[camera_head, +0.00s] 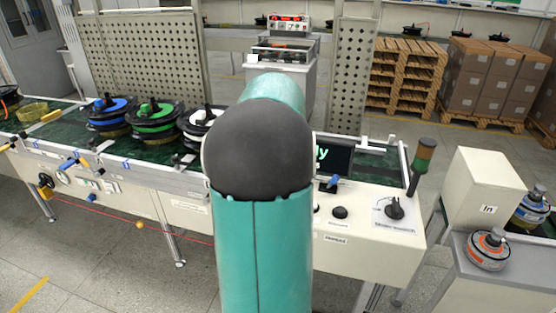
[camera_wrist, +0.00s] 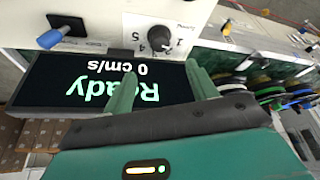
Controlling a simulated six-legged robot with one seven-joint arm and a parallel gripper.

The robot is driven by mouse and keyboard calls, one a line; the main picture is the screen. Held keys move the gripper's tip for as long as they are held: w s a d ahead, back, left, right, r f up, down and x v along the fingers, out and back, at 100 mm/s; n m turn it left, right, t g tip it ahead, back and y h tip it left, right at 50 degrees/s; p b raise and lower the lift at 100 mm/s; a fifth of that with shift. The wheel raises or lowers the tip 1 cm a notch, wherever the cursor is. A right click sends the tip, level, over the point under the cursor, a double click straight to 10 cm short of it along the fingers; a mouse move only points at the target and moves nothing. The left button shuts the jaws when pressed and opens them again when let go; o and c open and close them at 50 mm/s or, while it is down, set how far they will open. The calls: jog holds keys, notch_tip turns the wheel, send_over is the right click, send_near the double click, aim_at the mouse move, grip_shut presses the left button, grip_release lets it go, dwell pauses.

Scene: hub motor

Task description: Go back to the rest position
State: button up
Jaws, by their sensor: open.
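My gripper (camera_wrist: 160,88) shows in the wrist view with its two green fingers apart and nothing between them. It is over the display screen (camera_wrist: 60,82), which reads "Ready" and "0 cm/s". A black speed knob (camera_wrist: 160,38) on a numbered dial is just beyond the fingertips; I cannot tell any contact. In the head view my green arm with its dark joint fills the middle and hides the gripper and most of the screen (camera_head: 336,158).
A conveyor carries hub motors with blue (camera_head: 109,112), green (camera_head: 154,120) and white (camera_head: 200,124) parts. A signal tower (camera_head: 422,160) stands at the panel's right end. An "In" box (camera_head: 484,188) and an orange-ringed part (camera_head: 487,250) are at right.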

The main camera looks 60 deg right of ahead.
jog(key=shift+s+a+r, duration=0.1)
jog(key=shift+a+r, duration=0.05)
jog(key=shift+r, duration=0.25)
dwell(0.3)
jog(key=w+a+r+n+t+y, duration=0.15)
jog(key=w+a, duration=0.25)
jog(key=a, duration=0.6)
jog(key=w+a+r+n, duration=0.2)
jog(key=w+a, duration=0.2)
jog(key=a, duration=0.6)
jog(key=w+a+r+n+t, duration=0.1)
jog(key=w+a+r+n, duration=0.15)
jog(key=a, duration=0.65)
jog(key=s+a+f+n, duration=0.1)
jog(key=s+a, duration=0.1)
jog(key=a, duration=0.6)
jog(key=s+a+f+n+y, duration=0.1)
jog(key=s+a+f+n, duration=0.1)
jog(key=a, duration=0.6)
jog(key=s+a+f+n+y, duration=0.1)
jog(key=s+a, duration=0.3)
jog(key=a, duration=0.4)
jog(key=shift+a+f+n, duration=0.25)
jog(key=shift+a+n, duration=0.1)
jog(key=shift+n, duration=0.25)
jog(key=shift+t, duration=0.25)
jog(key=c, duration=0.5)
jog(key=shift+o, duration=0.2)
jog(key=shift+d, duration=0.15)
jog(key=shift+d, duration=0.1)
